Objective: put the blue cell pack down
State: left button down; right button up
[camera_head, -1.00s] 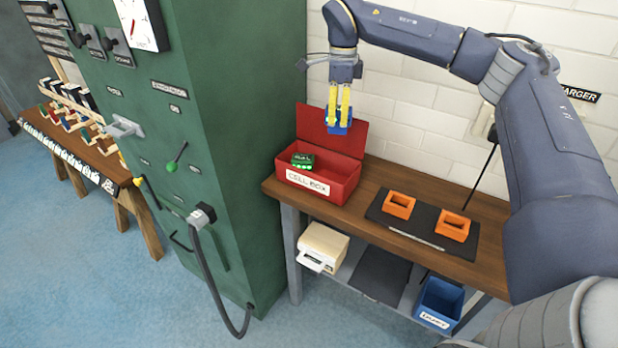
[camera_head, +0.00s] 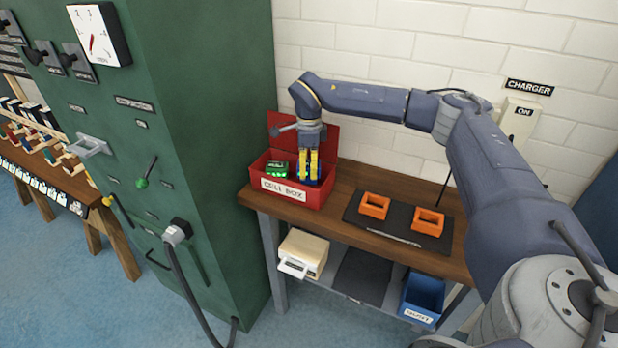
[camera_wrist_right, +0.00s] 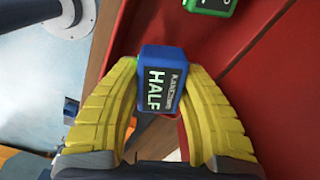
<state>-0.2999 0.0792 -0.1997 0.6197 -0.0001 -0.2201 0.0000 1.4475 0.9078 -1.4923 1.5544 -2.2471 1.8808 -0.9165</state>
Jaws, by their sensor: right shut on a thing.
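My right gripper (camera_head: 308,166) is shut on the blue cell pack (camera_head: 312,174), low inside the red cell box (camera_head: 297,192). In the right wrist view the blue cell pack (camera_wrist_right: 158,78) sits between the yellow fingers (camera_wrist_right: 160,92), with a label that reads HALF. A green cell pack (camera_head: 277,168) lies in the left part of the box, and it also shows at the top of the right wrist view (camera_wrist_right: 212,6). The gripper hides part of the blue pack in the head view, and I cannot tell whether the pack touches the box floor. My left gripper is not in view.
The box stands on a wooden bench (camera_head: 340,205) with its lid (camera_head: 330,130) open at the back. Two orange holders (camera_head: 374,206) sit on a dark mat (camera_head: 400,232) to the right. A tall green cabinet (camera_head: 220,150) stands close on the left. A blue bin (camera_head: 421,298) is on the lower shelf.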

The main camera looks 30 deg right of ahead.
aim_at(309, 177)
jog(key=shift+f, duration=1.9)
jog(key=shift+f, duration=0.15)
jog(key=o, duration=1.2)
